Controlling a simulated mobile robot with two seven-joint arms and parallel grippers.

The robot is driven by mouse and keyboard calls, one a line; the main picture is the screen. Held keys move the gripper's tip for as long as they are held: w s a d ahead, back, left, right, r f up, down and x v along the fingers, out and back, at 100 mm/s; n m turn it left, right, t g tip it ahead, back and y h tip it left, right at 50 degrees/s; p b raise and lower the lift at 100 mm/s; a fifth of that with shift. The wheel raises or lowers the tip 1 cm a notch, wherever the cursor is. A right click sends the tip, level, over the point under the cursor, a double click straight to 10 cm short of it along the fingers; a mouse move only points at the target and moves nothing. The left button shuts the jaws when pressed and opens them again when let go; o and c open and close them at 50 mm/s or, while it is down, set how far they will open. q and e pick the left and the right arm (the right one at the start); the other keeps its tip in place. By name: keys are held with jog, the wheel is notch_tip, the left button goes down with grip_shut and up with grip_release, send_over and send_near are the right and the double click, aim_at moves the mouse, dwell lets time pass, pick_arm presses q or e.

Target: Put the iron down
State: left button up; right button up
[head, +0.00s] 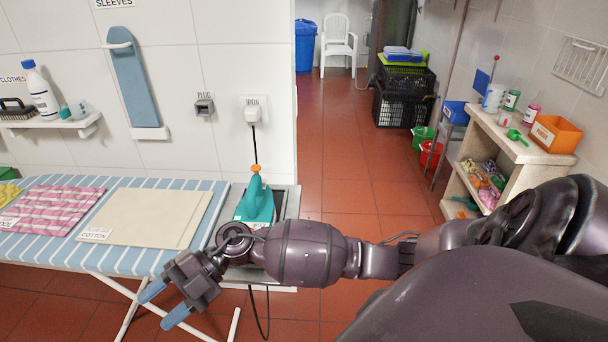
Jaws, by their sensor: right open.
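A teal iron (258,203) with an orange knob on top stands on the metal rest (291,203) at the right end of the ironing board (215,187). A dark cord runs up from it to a plug in the wall socket marked IRON (253,113). My right gripper (164,304) is open, with its two blue fingertips apart and nothing between them. It is at the board's front edge, left of and nearer than the iron, not touching it. My right forearm passes in front of the rest and hides its lower part. My left gripper is not in view.
A beige cloth labelled COTTON (146,216) and a pink striped cloth (52,210) lie on the board. A blue sleeve board (135,80) hangs on the tiled wall. A shelf unit (520,147) stands at the right. Red floor is clear beyond the board.

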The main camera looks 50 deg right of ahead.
jog(key=s+d+f+m+t+h, duration=0.1)
jog(key=d+f+m+t+h, duration=0.2)
jog(key=d+m+t+h, duration=0.5)
jog(key=s+d+f+m+t+h, duration=0.1)
jog(key=d+f+m+t, duration=0.3)
jog(key=m+t, duration=0.7)
jog(key=s+d+f+m+g+h, duration=0.7)
jog(key=s+d+f+m, duration=0.1)
jog(key=s+f, duration=0.4)
jog(key=shift+s+f+m+g, duration=0.15)
jog(key=shift+m+g, duration=0.15)
jog(key=shift+m, duration=0.2)
jog(key=shift+c, duration=0.9)
jog(key=shift+d, duration=0.15)
